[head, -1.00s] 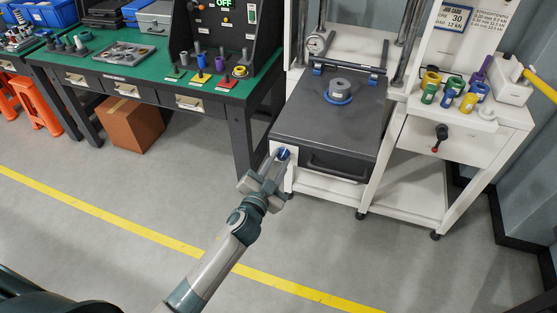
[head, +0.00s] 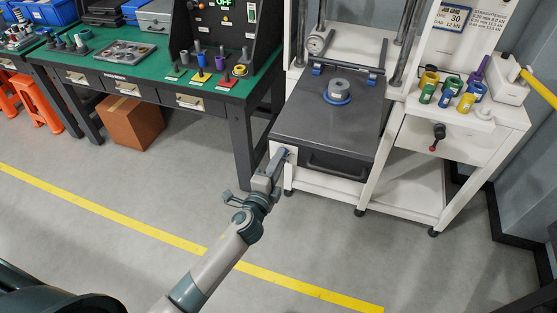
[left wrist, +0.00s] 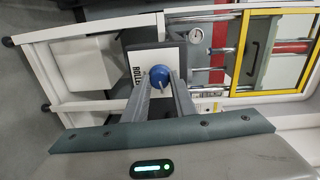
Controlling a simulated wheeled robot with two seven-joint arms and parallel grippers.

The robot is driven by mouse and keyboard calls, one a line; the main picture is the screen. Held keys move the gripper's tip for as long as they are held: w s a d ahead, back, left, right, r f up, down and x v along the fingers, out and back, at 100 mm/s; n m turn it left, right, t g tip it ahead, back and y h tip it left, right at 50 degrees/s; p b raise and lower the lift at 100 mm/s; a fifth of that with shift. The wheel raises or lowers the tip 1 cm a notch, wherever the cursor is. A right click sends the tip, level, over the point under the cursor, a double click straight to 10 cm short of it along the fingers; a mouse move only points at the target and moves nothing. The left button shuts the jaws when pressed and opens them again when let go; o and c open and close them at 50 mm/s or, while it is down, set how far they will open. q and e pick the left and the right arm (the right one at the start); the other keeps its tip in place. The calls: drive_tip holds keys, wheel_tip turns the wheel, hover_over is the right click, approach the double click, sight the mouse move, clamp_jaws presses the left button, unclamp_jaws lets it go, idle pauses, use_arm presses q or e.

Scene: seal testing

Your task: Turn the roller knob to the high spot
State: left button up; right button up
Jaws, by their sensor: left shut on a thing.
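The roller knob (left wrist: 160,76) is a round blue knob on a white plate (left wrist: 170,57) lettered "ROLL…" in the left wrist view. The plate is at the front left corner of the dark test box (head: 325,128). My left gripper (head: 282,156) reaches this corner from below left and hides most of the knob in the head view. In the left wrist view its two fingers (left wrist: 160,85) are shut on the knob, one on each side. The knob's setting and the high mark cannot be read. My right gripper is not in view.
A grey disc with a blue ring (head: 338,92) sits on the box top. A white stand (head: 445,142) at the right bears coloured cylinders and a lever with a red tip (head: 437,137). A green-topped bench (head: 130,60) stands at the left. The floor in front is clear.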

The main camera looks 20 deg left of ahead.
use_arm(q)
drive_tip(key=shift+m, duration=1.3)
drive_tip(key=o, duration=1)
drive_tip(key=shift+o, duration=0.2)
drive_tip(key=shift+s, duration=0.15)
drive_tip(key=s+b, duration=0.3)
drive_tip(key=s, duration=1.4)
drive_tip(key=shift+a+r+b, duration=0.3)
